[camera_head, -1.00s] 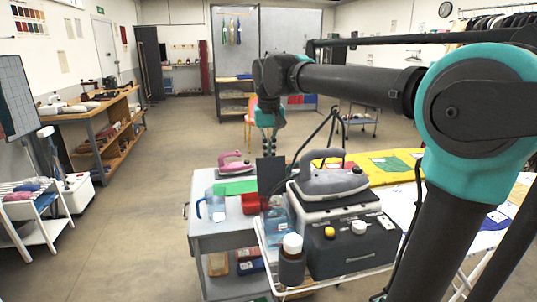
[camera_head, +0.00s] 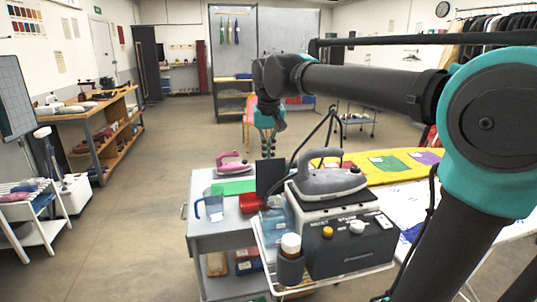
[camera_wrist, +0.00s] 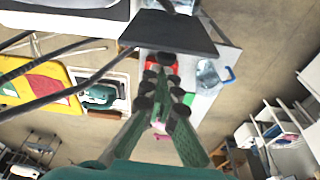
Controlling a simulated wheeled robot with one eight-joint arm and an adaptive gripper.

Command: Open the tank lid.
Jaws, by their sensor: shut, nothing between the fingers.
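The steam station (camera_head: 350,245) is a dark box with knobs, and a grey iron rests on top. A translucent blue tank (camera_head: 277,224) sits at its left side. A dark flat plate (camera_head: 270,177), which looks like the tank's lid, stands upright above the tank; the wrist camera also sees it (camera_wrist: 170,38). My gripper (camera_head: 268,150) is beyond the plate in the head view, pointing down, and the plate may hide its fingertips. In the wrist view my gripper (camera_wrist: 164,75) has its green fingers drawn together, empty. I cannot tell whether they touch the plate.
A grey cart (camera_head: 205,232) holds a blue-handled jug (camera_head: 210,205), a red container (camera_head: 253,204) and a pink iron (camera_head: 233,162). A yellow ironing board (camera_head: 400,172) lies behind.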

